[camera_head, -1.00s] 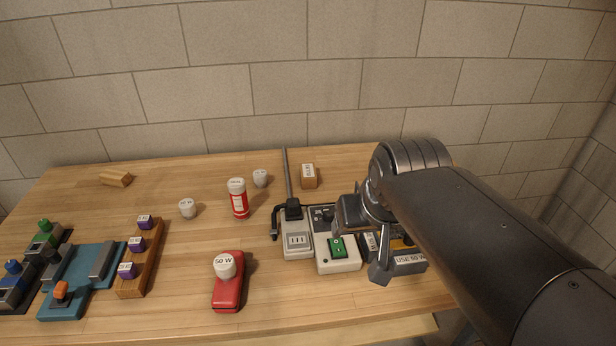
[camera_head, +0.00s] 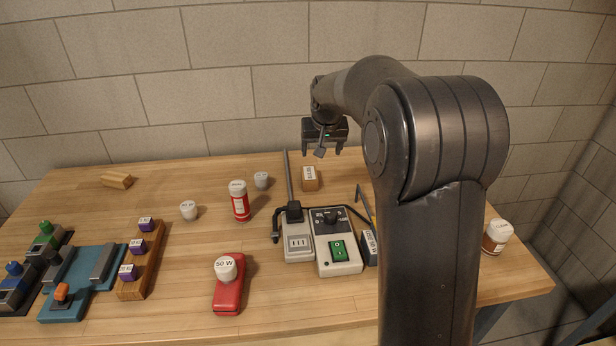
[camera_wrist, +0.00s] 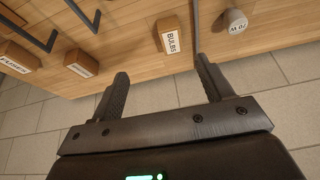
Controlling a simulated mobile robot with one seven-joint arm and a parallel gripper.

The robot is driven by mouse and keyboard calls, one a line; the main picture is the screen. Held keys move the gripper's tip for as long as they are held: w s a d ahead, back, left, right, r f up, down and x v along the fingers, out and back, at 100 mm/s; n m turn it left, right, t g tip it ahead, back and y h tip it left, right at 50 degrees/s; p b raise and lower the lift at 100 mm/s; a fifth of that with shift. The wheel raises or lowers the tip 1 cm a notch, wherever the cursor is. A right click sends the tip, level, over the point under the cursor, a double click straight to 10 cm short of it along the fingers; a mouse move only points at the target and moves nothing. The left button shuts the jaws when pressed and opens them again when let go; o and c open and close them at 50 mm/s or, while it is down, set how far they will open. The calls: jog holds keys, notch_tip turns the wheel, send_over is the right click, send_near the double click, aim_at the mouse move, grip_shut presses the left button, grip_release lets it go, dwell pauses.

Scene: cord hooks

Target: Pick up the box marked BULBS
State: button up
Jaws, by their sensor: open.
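The box marked BULBS (camera_head: 310,179) is a small brown block with a white label.
A red-and-white canister (camera_head: 239,201) stands to the left. The power unit (camera_head: 337,242) with a green switch is in front. A brown jar (camera_head: 496,237) stands at right.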

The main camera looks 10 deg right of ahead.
send_near(309, 173)
jog(key=x, duration=0.5)
jog(key=shift+d+f, duration=0.15)
jog(key=shift+d, duration=0.2)
jog(key=shift+a+x, duration=0.15)
jog(key=shift+x, duration=1.15)
jog(key=shift+a+x, duration=0.15)
jog(key=shift+x, duration=1.15)
jog(key=shift+s, duration=0.1)
jog(key=shift+c, duration=0.4)
jog(key=c, duration=1)
jog(key=shift+c, duration=0.2)
